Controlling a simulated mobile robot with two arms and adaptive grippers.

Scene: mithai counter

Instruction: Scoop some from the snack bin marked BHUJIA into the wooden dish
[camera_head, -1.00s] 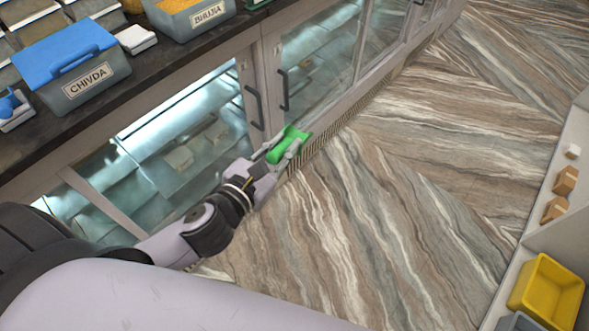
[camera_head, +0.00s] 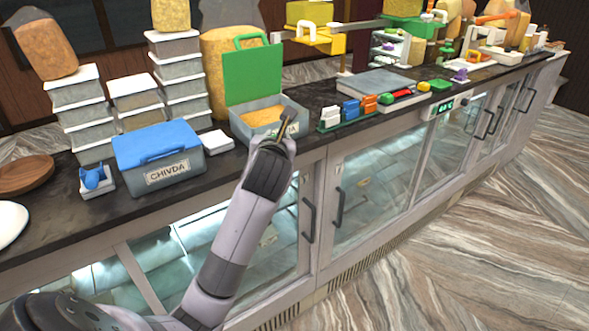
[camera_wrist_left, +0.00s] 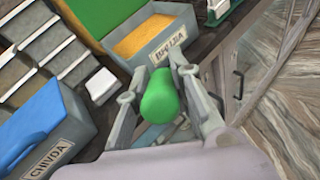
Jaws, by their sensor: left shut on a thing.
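The BHUJIA bin (camera_head: 240,128) stands on the dark counter with its green lid raised at the back and orange-yellow snack inside. A round brown wooden dish (camera_head: 24,174) lies at the counter's far left. My right gripper is not in view.
A CHIVDA bin (camera_head: 175,177) with its blue lid shut stands left of the BHUJIA bin. A small blue scoop (camera_head: 93,176) and stacked clear boxes (camera_head: 80,118) stand near it. A white plate (camera_head: 10,222) is at the left edge. A grey slab (camera_head: 375,83) lies right.

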